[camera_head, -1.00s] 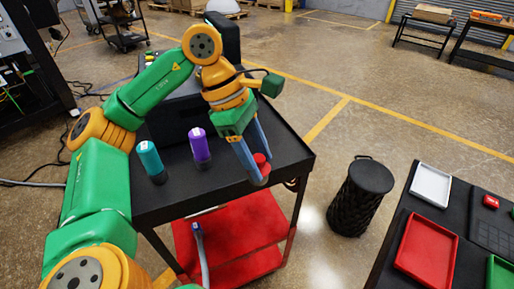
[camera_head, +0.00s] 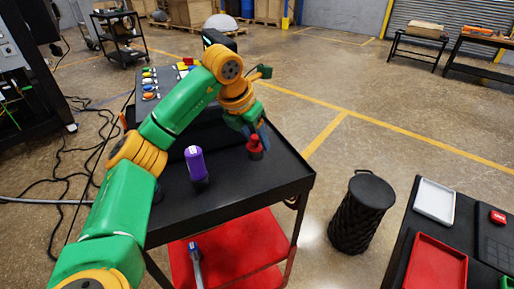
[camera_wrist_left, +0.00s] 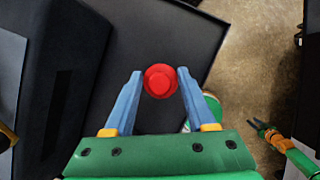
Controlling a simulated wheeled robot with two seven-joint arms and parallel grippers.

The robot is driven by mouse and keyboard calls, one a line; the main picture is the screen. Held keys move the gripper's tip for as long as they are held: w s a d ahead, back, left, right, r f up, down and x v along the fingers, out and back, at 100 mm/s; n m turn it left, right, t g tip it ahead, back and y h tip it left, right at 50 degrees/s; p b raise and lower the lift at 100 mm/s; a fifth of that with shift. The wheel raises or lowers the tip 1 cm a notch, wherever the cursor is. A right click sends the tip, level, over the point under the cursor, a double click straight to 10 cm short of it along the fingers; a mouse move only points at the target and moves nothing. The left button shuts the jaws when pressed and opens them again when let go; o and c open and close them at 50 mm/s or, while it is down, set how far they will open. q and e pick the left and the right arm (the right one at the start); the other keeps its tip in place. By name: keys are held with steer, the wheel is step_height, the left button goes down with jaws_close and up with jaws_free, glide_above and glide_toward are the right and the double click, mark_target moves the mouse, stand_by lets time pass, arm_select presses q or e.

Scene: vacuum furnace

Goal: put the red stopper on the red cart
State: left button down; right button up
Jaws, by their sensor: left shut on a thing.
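The red stopper (camera_head: 254,144), with a dark base, is at the far right part of the cart's black top (camera_head: 240,192). The cart has a red lower shelf (camera_head: 262,240). My left gripper (camera_head: 260,134) is shut on the stopper. In the left wrist view, the stopper's round red top (camera_wrist_left: 160,81) sits between the blue fingertips of the left gripper (camera_wrist_left: 161,88). I cannot tell whether its base touches the cart top.
A purple stopper (camera_head: 195,163) stands on the cart top left of the red one. Several small coloured items (camera_head: 150,85) lie behind my arm. A black woven bin (camera_head: 360,212) stands right of the cart. A dark table with a red tray (camera_head: 436,265) and a white tray (camera_head: 435,200) is at right.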

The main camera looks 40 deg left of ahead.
mark_target(256, 148)
arm_select(q)
steer(key=x, duration=0.1)
steer(key=p+x, duration=0.1)
steer(key=x, duration=0.1)
steer(key=p+x, duration=0.1)
steer(key=shift+s+a+f, duration=0.1)
steer(key=shift+a+f, duration=0.25)
steer(key=shift+f, duration=0.55)
steer(key=shift+c, duration=1.1)
jaws_free()
steer(key=shift+r, duration=0.1)
steer(key=shift+r, duration=0.1)
steer(key=shift+r, duration=0.35)
steer(key=b+v, duration=0.1)
steer(key=v, duration=1)
steer(key=shift+s+a, duration=0.1)
steer(key=shift+s, duration=0.1)
